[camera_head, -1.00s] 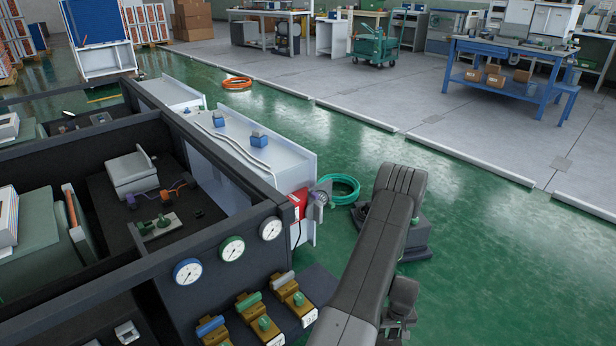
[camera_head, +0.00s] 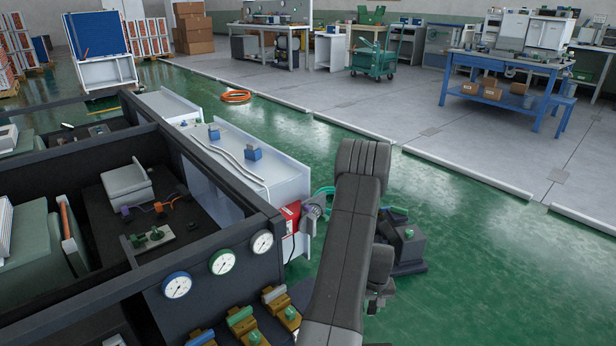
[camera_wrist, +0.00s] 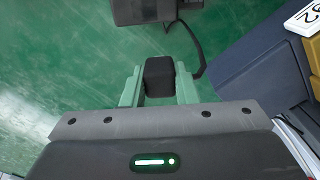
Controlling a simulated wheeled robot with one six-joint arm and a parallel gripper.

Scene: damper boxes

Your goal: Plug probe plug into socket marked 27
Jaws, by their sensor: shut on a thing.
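In the wrist view my gripper (camera_wrist: 159,88) has its green fingers shut on a black block, the probe plug (camera_wrist: 160,72). A dark cable (camera_wrist: 194,50) runs beside it up toward a dark box (camera_wrist: 155,10). The plug hangs over green floor, apart from the panel. In the head view my arm hides most of my gripper and the plug. A white tag (camera_wrist: 304,17), upside down and cut by the edge, seems to read 26. Brass-coloured blocks with coloured tops (camera_head: 243,322) stand below the gauges. No mark 27 can be read, and the socket cannot be told apart.
Three round gauges (camera_head: 222,262) sit on the dark frame wall (camera_head: 200,290) at the left. A red box (camera_head: 290,218) is at its corner. A dark unit (camera_head: 405,245) stands on the floor right of my arm. Open green floor (camera_head: 480,260) lies further right.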

